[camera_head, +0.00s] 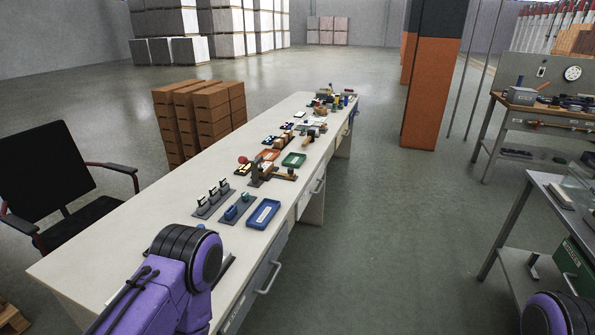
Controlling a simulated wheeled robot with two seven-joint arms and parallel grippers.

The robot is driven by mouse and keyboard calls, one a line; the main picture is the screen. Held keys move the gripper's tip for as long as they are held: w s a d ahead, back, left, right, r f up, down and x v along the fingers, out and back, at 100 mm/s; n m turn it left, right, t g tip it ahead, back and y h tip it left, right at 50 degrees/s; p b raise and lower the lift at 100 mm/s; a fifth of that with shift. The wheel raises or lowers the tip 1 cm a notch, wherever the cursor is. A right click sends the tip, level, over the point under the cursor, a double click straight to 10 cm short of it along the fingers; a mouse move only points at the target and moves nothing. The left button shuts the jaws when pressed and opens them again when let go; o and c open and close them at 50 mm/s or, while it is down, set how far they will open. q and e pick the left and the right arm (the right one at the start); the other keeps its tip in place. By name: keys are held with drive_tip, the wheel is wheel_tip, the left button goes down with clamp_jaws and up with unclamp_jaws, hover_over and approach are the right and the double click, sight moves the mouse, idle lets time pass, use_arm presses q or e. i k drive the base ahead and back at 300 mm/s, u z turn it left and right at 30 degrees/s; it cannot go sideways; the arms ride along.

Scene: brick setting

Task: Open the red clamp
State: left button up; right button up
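On the long white workbench (100,255), a dark upright device (257,171) stands near the middle, with an orange-brown bar beside it. A small red round knob (243,160) shows just left of it. I cannot tell at this size whether the knob belongs to the red clamp, or whether the clamp is open or closed. My purple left arm comes in at the bottom left, over the near end of the bench. Its gripper is not visible. Only a purple and black part of my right arm shows at the bottom right corner, without its gripper.
A blue tray (263,214), a green tray (294,160) and an orange tray (270,155) lie on the bench. Small grey fixtures (213,198) stand left of the blue tray. A black chair (62,180) stands left of the bench. The floor right of it is clear up to a metal table (545,195).

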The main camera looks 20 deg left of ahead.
sight(242, 159)
drive_tip(key=z, duration=1.8)
drive_tip(key=i, duration=0.8)
drive_tip(key=u, duration=3.2)
